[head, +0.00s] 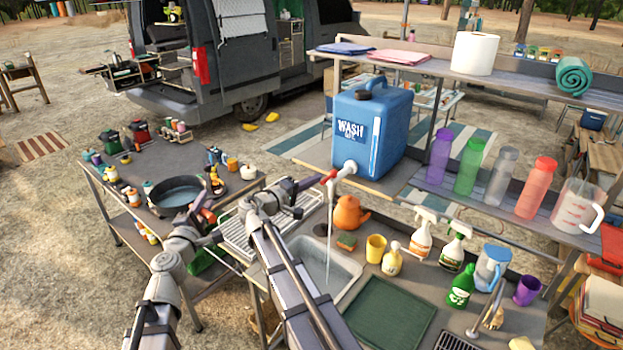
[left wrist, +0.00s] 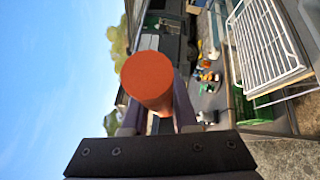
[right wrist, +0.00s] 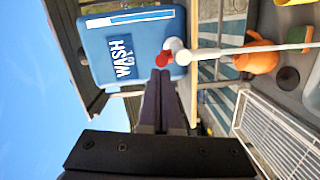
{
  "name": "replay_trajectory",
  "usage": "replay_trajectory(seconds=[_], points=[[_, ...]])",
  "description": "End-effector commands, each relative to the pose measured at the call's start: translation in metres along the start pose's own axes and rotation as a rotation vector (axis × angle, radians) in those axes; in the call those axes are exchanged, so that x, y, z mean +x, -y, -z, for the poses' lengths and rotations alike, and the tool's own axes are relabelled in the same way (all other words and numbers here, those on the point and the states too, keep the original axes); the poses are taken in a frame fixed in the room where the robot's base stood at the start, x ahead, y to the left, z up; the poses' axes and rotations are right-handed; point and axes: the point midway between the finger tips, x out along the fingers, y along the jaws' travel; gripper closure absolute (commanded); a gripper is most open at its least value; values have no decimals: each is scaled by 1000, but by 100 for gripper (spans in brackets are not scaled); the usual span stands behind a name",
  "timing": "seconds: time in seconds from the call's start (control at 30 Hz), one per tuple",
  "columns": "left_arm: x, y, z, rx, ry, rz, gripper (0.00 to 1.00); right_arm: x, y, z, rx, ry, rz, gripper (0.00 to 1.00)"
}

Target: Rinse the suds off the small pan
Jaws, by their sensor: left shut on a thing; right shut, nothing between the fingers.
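The small dark pan (head: 180,193) is at the left in the head view, over the side table. Its interior looks bluish grey; I cannot make out suds. My left gripper (head: 207,208) is shut on its orange handle, whose round end (left wrist: 150,82) fills the middle of the left wrist view. My right gripper (head: 312,184) is shut and empty beside the red tap lever (head: 329,177) of the blue wash container (head: 385,125). The right wrist view shows its closed fingertips (right wrist: 160,78) just below the lever (right wrist: 164,58). Water (head: 328,240) runs from the spout into the sink (head: 348,268).
A white wire rack (head: 245,240) stands left of the sink. Small items crowd the side table (head: 140,170).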

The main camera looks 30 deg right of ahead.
Motion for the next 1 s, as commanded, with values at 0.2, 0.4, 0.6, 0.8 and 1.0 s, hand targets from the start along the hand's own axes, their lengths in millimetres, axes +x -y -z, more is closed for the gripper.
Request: replay_trajectory(seconds=[0.2,0.4,0.6,0.8,1.0], points=[[0,0,0,1,0,0,100,0,0,0,0,0,0,100],[0,0,0,1,0,0,100,0,0,-2,0,-6,1,100],[0,0,0,1,0,0,100,-1,-1,-6,-2,-49,10,100],[0,0,0,1,0,0,100,-1,-2,-8,-3,-78,15,100],[0,0,0,1,0,0,100,-1,-2,-11,-5,-114,22,100]])
